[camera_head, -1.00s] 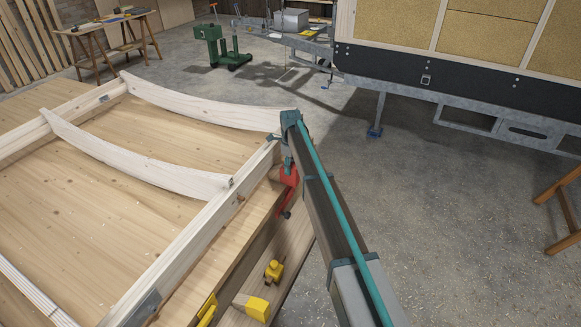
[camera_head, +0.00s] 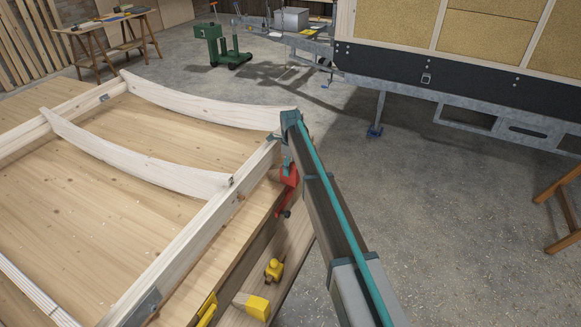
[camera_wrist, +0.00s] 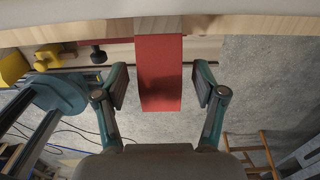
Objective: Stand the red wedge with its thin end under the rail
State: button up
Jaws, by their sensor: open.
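The red wedge (camera_wrist: 159,72) hangs or juts out from the pale timber edge (camera_wrist: 240,24) at the top of the wrist view. Its upper end meets that timber; I cannot tell whether it is under or against it. My gripper (camera_wrist: 160,88) is open, with one finger on each side of the wedge and a visible gap on both sides. In the head view, the long pale rail (camera_head: 190,248) runs along the near side of the frame. My gripper's end is mostly hidden behind the arm there, beside a red item (camera_head: 289,178) that I cannot clearly identify.
Yellow clamp parts (camera_head: 273,270) stand on the wooden ledge below the rail, with another yellow block (camera_head: 257,307) nearer. Curved timber ribs (camera_head: 140,160) cross the frame on the left. The concrete floor (camera_head: 440,220) to the right is open, up to a wooden trestle (camera_head: 562,205).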

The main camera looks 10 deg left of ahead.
notch_tip(320, 180, up, 12)
dwell(0.6)
jog(key=s+d+f+n, duration=1)
jog(key=s+d+f, duration=0.6)
jog(key=s+d, duration=0.25)
jog(key=s+d+f+n, duration=0.4)
jog(key=s+d+n, duration=0.2)
jog(key=s, duration=0.5)
jog(key=s+d+f+n, duration=0.45)
jog(key=s+d, duration=0.25)
jog(key=s, duration=0.5)
jog(key=s+f+g, duration=0.3)
jog(key=s+f, duration=0.6)
jog(key=s, duration=0.5)
jog(key=s+f+g, duration=0.3)
jog(key=s+f, duration=0.6)
jog(key=s, duration=0.6)
jog(key=shift+n+g, duration=0.4)
jog(key=shift+n, duration=0.05)
